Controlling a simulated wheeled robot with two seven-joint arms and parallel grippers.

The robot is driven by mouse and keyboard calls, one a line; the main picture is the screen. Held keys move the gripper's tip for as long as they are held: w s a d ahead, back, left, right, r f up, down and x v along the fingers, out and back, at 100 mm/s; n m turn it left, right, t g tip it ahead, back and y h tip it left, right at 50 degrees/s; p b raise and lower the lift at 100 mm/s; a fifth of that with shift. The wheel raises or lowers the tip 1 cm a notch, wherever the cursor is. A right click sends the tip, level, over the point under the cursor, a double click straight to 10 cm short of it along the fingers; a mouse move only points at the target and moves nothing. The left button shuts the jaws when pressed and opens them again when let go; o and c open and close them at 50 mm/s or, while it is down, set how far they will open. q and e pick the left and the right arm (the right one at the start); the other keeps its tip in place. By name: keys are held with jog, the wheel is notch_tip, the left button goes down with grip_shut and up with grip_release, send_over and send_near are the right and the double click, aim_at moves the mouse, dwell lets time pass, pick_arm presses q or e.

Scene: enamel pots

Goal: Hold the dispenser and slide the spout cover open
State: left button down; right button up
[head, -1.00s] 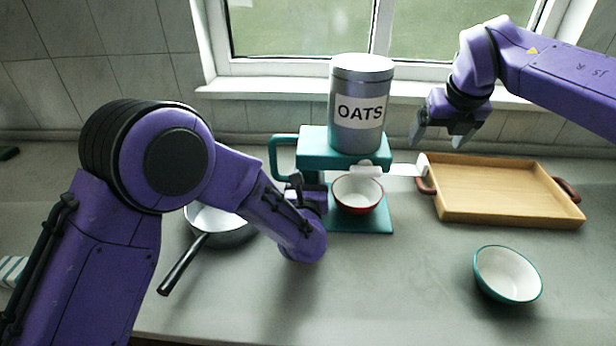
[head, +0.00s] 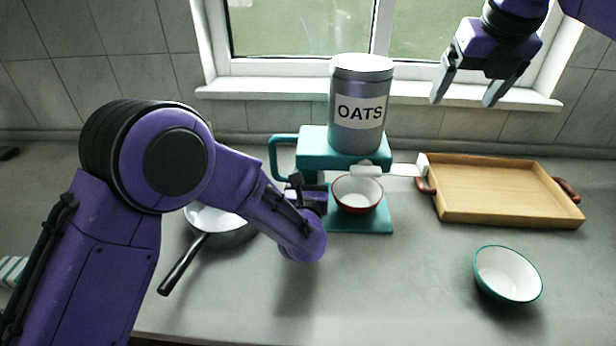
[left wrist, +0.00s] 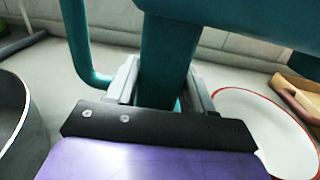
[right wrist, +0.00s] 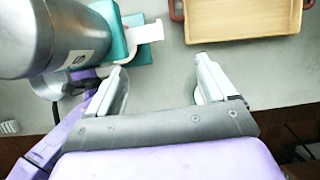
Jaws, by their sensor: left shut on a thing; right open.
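The dispenser is a grey canister (head: 358,115) labelled OATS on a teal stand (head: 312,150) with a loop handle at its left. Its white spout cover (head: 402,170) sticks out to the right from the white spout, its upright end tab beside the tray; it also shows in the right wrist view (right wrist: 148,33). My left gripper (head: 312,192) is shut on the stand's teal column, which stands between its fingers in the left wrist view (left wrist: 165,85). My right gripper (head: 463,98) is open and empty, above and right of the cover, apart from it.
A red-rimmed white bowl (head: 357,193) sits on the stand's base under the spout. A wooden tray (head: 500,190) lies to the right, with a teal-rimmed bowl (head: 508,272) in front. A pan (head: 232,233) is left of the stand, partly behind my left arm. The front middle counter is clear.

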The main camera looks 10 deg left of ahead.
pick_arm(q)
jog(key=shift+c, duration=1.7)
grip_release()
jog(key=s, duration=0.3)
jog(key=s+d, duration=0.1)
jog(key=s, duration=0.3)
jog(key=s+d, duration=0.1)
jog(key=s, duration=0.3)
jog(key=shift+s, duration=0.15)
jog(key=shift+s+r, duration=0.2)
jog(key=shift+s, duration=0.05)
notch_tip(320, 180, up, 6)
jog(key=p, duration=0.4)
jog(key=shift+f, duration=0.2)
